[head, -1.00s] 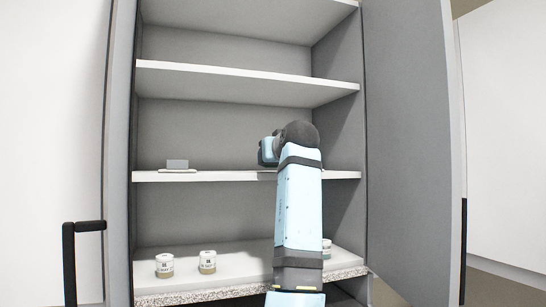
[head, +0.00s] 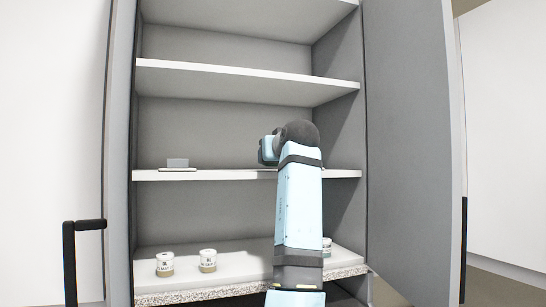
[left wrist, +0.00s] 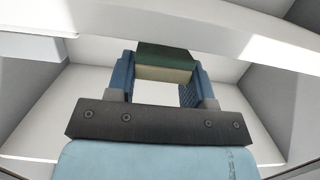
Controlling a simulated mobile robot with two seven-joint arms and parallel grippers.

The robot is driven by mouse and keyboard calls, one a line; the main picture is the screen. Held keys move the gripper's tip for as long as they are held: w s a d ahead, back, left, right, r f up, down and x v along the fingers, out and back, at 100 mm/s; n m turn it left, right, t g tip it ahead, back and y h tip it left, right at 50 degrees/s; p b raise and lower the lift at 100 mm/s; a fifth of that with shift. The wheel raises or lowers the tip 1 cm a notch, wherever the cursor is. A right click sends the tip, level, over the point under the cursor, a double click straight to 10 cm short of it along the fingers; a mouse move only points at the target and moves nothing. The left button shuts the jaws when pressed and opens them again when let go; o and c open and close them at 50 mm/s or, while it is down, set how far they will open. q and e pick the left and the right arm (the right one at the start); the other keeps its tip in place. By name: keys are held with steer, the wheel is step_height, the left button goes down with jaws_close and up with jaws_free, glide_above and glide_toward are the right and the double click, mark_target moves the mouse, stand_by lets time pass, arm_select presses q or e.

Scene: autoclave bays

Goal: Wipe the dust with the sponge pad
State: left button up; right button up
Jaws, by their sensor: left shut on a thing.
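A sponge pad (left wrist: 167,60), dark green on one side and pale yellow on the other, is between the fingertips of my left gripper (left wrist: 160,75) in the left wrist view. The blue fingers are shut on its two ends. In the head view my arm reaches into the open cabinet at the height of the middle shelf (head: 230,175). The arm hides the gripper's fingers and the sponge there. I cannot make out any dust on the shelves. My right gripper is not in view.
A small grey block (head: 178,163) stands on a thin pale plate (head: 178,169) at the shelf's left. Several labelled jars, such as one at the left (head: 165,264), stand on the lower shelf. An upper shelf (head: 240,82) lies above. The open cabinet door (head: 410,140) stands right.

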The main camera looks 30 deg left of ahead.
arm_select(q)
steer(key=shift+f, duration=0.65)
steer(key=o, duration=0.9)
steer(key=shift+r, duration=0.45)
steer(key=c, duration=1)
steer(key=shift+o, duration=0.2)
steer(key=shift+r+p, duration=0.2)
steer(key=shift+p, duration=0.3)
steer(key=shift+f, duration=0.3)
stand_by(1.5)
